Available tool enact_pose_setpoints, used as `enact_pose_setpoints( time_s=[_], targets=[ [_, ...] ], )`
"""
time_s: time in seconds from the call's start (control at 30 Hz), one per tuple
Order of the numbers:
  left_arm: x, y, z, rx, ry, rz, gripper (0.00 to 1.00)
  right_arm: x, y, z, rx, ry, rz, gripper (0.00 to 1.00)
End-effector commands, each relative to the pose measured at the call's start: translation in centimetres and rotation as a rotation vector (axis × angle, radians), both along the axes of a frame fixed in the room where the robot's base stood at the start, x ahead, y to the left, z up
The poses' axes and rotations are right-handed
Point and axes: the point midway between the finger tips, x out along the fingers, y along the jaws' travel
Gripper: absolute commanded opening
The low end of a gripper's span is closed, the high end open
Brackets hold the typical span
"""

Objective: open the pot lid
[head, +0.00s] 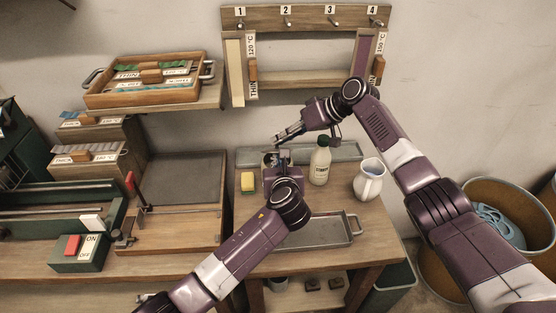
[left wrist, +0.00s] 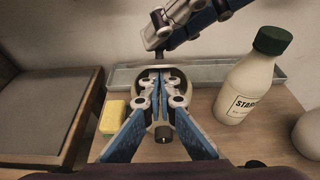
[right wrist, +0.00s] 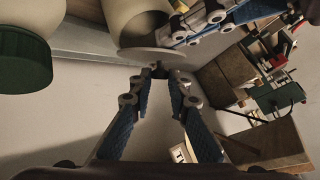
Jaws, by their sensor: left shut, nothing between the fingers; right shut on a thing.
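The pot (left wrist: 162,118) stands on the table below my left gripper. It is pale with a short dark handle, and its dark opening shows in the left wrist view. My left gripper (head: 272,160) is shut and empty at the pot; in the left wrist view its fingertips (left wrist: 160,78) are together over the opening. In the head view it hides most of the pot. My right gripper (right wrist: 160,72) is shut on the knob of the round lid (right wrist: 138,56). The lid is edge-on in the right wrist view, apart from the pot mouth (right wrist: 137,18).
A starch bottle (head: 320,162) with a green cap and a white pitcher (head: 369,180) stand right of the pot. A yellow-green sponge (head: 248,183) lies on its left. A grey metal tray (head: 325,232) is in front, another long tray (head: 340,152) behind.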

Motion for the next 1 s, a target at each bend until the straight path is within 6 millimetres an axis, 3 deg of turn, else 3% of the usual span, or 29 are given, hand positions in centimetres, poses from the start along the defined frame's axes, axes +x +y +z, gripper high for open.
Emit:
enact_pose_setpoints(
  time_s=[0.47, 0.5, 0.6, 1.0],
  targets=[
    [1.0, 0.0, 1.8, 0.000, -0.013, -0.001, 0.00, -0.1, 0.0, -0.1, -0.001, 0.002, 0.002, 0.00],
    [1.0, 0.0, 1.8, -0.002, -0.013, -0.001, 0.00, -0.1, 0.0, -0.1, 0.000, 0.003, 0.002, 0.21],
    [1.0, 0.0, 1.8, -0.002, -0.013, -0.001, 0.00, -0.1, 0.0, -0.1, 0.000, 0.004, 0.002, 0.32],
    [0.8, -0.1, 1.6, -0.002, -0.009, -0.001, 0.00, -0.3, -0.4, 0.1, -0.002, 0.006, 0.002, 0.33]
  ],
)
